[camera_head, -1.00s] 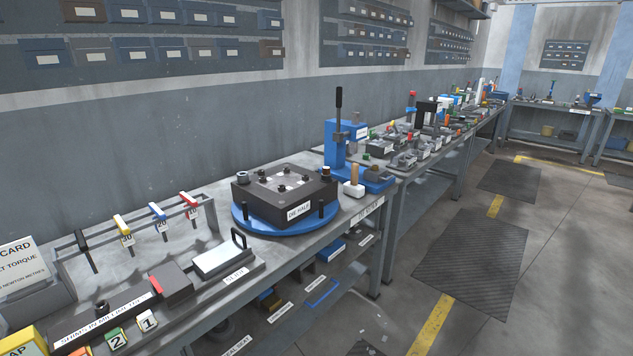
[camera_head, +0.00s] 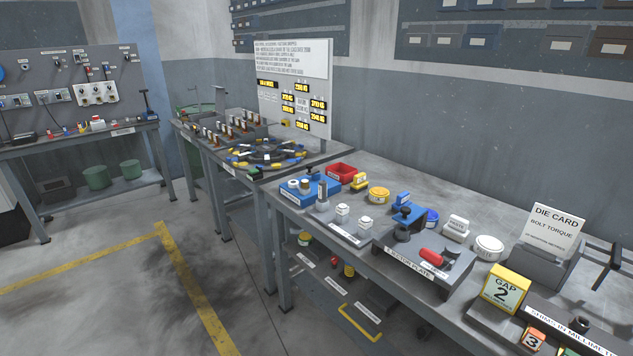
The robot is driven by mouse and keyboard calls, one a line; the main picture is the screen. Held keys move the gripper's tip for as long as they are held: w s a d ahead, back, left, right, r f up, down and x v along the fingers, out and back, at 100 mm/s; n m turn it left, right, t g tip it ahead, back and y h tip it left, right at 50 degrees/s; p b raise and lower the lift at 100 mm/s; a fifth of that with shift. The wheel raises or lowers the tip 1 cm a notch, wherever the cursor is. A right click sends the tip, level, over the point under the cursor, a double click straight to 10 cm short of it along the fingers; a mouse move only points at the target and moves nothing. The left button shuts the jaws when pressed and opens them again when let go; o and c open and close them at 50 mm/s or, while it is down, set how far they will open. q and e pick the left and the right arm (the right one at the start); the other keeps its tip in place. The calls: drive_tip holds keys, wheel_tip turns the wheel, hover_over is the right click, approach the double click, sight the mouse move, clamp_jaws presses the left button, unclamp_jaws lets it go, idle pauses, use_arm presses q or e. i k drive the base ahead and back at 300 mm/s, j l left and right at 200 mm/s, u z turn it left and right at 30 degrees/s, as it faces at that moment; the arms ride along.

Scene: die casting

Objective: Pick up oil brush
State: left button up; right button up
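I cannot make out an oil brush in the head view. The long workbench (camera_head: 400,205) runs along the wall with small parts and tools on it. A dark ejector plate block (camera_head: 425,258) with a red cylinder (camera_head: 432,257) lies on it. Neither of my grippers is in view.
A die card stand (camera_head: 555,235) and a yellow gap box (camera_head: 500,290) are at the right. Another bench (camera_head: 75,145) stands at the far left. The floor (camera_head: 120,270) at the left is clear.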

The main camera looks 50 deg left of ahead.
sight(359, 184)
drive_tip(key=u, duration=1.35)
drive_tip(key=i+j, duration=0.15)
drive_tip(key=j, duration=0.2)
drive_tip(key=i+j, duration=0.2)
drive_tip(key=j, duration=0.15)
drive_tip(key=i+j, duration=0.15)
drive_tip(key=j, duration=0.2)
drive_tip(key=i+j, duration=0.2)
drive_tip(key=j, duration=0.15)
drive_tip(key=i+j, duration=0.15)
drive_tip(key=j, duration=0.2)
